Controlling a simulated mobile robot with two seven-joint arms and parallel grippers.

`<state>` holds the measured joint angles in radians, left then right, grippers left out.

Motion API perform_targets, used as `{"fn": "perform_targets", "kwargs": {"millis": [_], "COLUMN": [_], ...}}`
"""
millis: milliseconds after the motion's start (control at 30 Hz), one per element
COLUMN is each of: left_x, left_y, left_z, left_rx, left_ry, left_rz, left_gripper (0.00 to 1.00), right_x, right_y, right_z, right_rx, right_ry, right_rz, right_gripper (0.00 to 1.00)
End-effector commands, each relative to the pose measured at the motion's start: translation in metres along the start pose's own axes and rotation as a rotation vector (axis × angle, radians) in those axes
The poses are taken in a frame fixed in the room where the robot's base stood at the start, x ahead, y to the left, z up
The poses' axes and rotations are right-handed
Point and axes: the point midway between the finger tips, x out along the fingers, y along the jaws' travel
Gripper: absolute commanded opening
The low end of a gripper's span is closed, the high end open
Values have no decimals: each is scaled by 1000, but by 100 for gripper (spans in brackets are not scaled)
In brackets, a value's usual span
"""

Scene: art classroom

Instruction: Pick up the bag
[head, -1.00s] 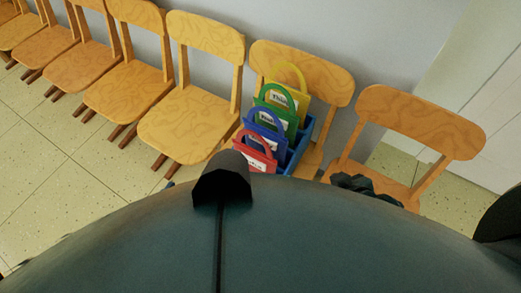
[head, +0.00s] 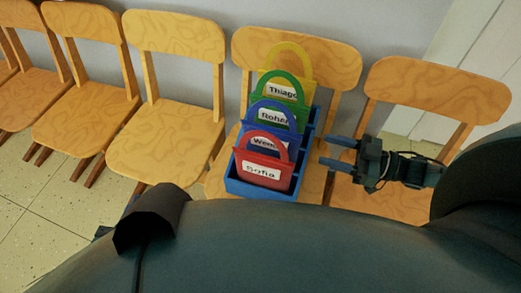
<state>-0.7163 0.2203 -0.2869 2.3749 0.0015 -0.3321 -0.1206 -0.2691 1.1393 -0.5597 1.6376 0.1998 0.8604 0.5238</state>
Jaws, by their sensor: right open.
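Several small coloured bags with arched handles stand in a row in a blue bin (head: 250,190) on a wooden chair. The red bag (head: 262,160), labelled "Sofia", is in front. Behind it are the blue bag (head: 258,125), its label partly hidden, the green bag (head: 270,97), whose label seems to read "Rohan", and the yellow bag (head: 292,72), labelled "Thiago". My right gripper (head: 338,153) is open and empty, just right of the bin, its fingers pointing left toward the bags. It appears apart from them. My left gripper is not in view.
The bin's chair (head: 345,63) stands in a row. Another chair (head: 440,90) is to its right, behind my right arm, and more chairs (head: 175,130) are to the left. A grey wall is close behind. Bare tiled floor (head: 65,190) shows at lower left.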

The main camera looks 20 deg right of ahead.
Motion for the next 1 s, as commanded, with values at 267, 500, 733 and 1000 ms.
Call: {"fn": "perform_targets", "kwargs": {"millis": [267, 500, 733, 1000], "left_x": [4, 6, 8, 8], "left_y": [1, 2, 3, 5], "left_z": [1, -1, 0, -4], "left_rx": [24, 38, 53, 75], "left_ry": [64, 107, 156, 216], "left_rz": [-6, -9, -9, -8], "left_gripper": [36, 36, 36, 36], "right_x": [44, 74, 97, 128], "right_y": [1, 0, 3, 5], "right_z": [-2, -2, -1, -3], "right_rx": [-1, 0, -2, -2], "right_ry": [15, 10, 13, 9], "right_rz": [-11, -10, -10, -9], "right_gripper": [51, 51, 51, 51]}}
